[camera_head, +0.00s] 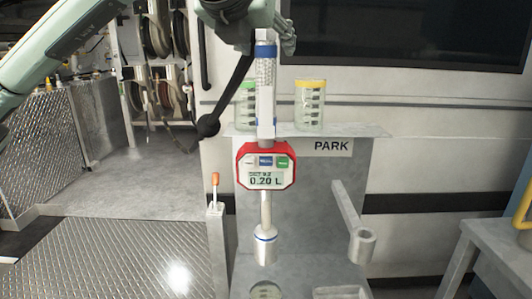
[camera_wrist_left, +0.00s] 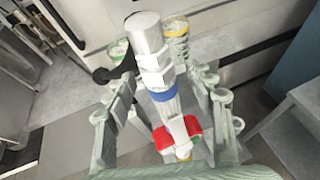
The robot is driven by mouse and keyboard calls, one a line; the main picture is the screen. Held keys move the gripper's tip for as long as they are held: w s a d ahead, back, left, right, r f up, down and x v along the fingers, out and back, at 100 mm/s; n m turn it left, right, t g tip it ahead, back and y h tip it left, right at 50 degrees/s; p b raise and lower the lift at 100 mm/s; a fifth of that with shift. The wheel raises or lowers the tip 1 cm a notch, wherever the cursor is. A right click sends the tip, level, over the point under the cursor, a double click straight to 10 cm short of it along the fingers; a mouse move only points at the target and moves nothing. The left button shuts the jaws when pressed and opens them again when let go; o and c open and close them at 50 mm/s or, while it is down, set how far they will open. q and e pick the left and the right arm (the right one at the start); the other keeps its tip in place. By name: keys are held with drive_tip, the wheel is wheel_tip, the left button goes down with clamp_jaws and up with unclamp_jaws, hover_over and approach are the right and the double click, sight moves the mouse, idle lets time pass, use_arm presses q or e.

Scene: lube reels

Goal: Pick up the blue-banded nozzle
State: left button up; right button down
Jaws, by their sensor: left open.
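The blue-banded nozzle (camera_head: 265,72) stands upright in front of the PARK panel. It has a blue band near its top and a red-framed meter reading 0.20 L. Its thin spout runs down into a pale cup with a blue ring (camera_head: 265,246). My left gripper (camera_head: 262,22) is at the nozzle's top end in the head view and partly hides it. In the left wrist view the gripper (camera_wrist_left: 165,80) is open, with fingers on both sides of the nozzle (camera_wrist_left: 162,97). I cannot tell whether they touch it. My right gripper is out of view.
A jar with a green lid (camera_head: 246,98) and one with a yellow lid (camera_head: 310,105) stand on the shelf behind. A black ball (camera_head: 208,126) on a black hose hangs left of the nozzle. An empty cup (camera_head: 362,246) sticks out at right. An orange-topped lever (camera_head: 215,182) stands at left.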

use_arm(q)
drive_tip(key=shift+c, duration=0.2)
clamp_jaws()
drive_tip(key=shift+r, duration=0.2)
wheel_tip(320, 180, up, 10)
drive_tip(key=shift+f+b, duration=0.1)
drive_tip(key=shift+b, duration=0.2)
idle(0.4)
